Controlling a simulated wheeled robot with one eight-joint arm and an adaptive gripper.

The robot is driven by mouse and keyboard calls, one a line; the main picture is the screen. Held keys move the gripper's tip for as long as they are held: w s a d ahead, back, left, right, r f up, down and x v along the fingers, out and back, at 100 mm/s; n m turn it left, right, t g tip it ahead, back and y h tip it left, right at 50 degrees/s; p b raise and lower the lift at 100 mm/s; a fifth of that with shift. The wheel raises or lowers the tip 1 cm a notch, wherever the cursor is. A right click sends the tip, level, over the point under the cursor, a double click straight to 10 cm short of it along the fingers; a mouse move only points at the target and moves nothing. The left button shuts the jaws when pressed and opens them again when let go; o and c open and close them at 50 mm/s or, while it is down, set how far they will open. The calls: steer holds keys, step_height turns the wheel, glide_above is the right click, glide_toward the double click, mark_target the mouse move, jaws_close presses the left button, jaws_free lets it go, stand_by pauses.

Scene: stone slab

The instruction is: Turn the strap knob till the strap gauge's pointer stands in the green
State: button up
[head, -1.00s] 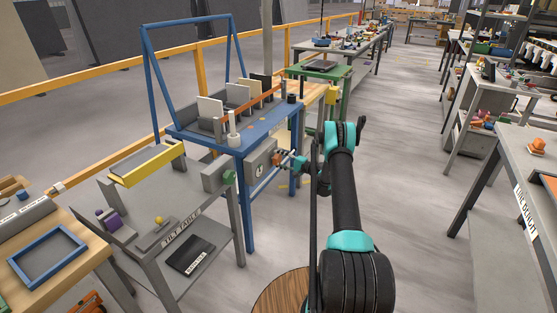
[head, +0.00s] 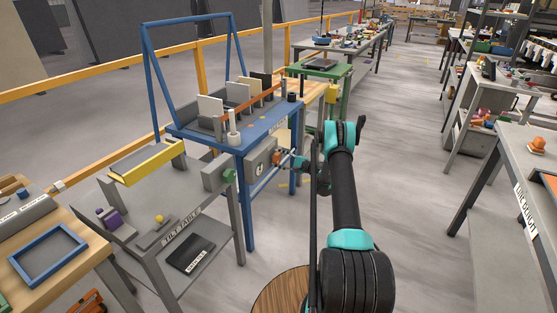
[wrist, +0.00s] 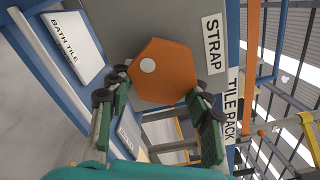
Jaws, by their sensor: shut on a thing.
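The strap knob (wrist: 165,72) is an orange hexagon with a white dot at its upper left in the wrist view. It sits on a grey panel beside the STRAP label (wrist: 213,43). My gripper (wrist: 161,84) has its green-padded fingers closed on opposite sides of the knob. In the head view the knob (head: 277,158) is small on the side of the blue tile rack (head: 248,140), with my gripper (head: 284,160) at it. The strap gauge (head: 260,169) is a pale round dial left of the knob; its pointer and green zone are too small to read. The orange strap (head: 250,102) crosses the upright tiles.
The tilt table (head: 180,228) stands to the front left, with a yellow-edged tray (head: 148,165) above it. A green stand (head: 320,72) is behind the rack. The line bench (head: 517,190) is at right. Floor between the benches is open.

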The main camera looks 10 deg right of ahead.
steer(key=o, duration=1.2)
steer(key=shift+c, duration=0.2)
steer(key=v, duration=1.2)
